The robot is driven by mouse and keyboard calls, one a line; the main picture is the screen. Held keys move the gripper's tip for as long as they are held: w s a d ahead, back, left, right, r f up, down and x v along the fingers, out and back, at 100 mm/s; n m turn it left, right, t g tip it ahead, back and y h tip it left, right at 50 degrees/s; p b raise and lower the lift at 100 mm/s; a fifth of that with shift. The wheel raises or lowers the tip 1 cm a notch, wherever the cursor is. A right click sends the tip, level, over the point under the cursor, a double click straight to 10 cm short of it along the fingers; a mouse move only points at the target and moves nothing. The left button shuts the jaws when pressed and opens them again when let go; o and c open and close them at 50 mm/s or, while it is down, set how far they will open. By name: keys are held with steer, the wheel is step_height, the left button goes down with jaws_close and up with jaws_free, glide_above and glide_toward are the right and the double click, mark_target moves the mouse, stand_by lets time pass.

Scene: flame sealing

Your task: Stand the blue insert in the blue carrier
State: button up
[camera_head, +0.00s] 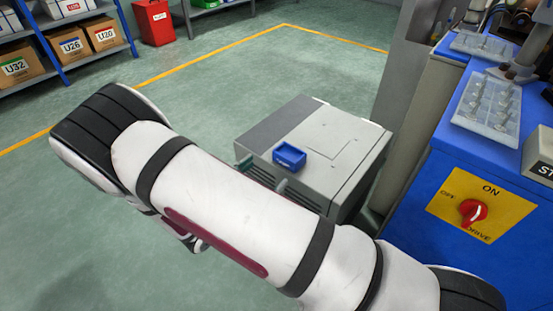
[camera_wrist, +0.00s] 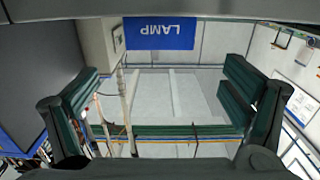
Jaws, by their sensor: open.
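A small blue open-topped box (camera_head: 289,155), which looks like the blue carrier, sits on top of a grey cabinet (camera_head: 340,127) in the head view. No separate blue insert can be made out in either view. My gripper (camera_wrist: 162,88) is open in the wrist view, with its dark ribbed fingers wide apart and nothing between them. My arm crosses the head view in front of the cabinet, and my gripper cannot be made out there. The blue box is not in the wrist view.
A blue machine (camera_head: 410,235) with a red rotary switch (camera_head: 473,211) stands at the right. A clear tray (camera_head: 488,103) of small glass pieces lies on it. Shelves with boxes (camera_head: 71,46) and a red bin (camera_head: 154,22) are behind. The wrist view shows a blue LAMP sign (camera_wrist: 160,33).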

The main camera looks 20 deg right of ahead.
steer(key=shift+v, duration=0.8)
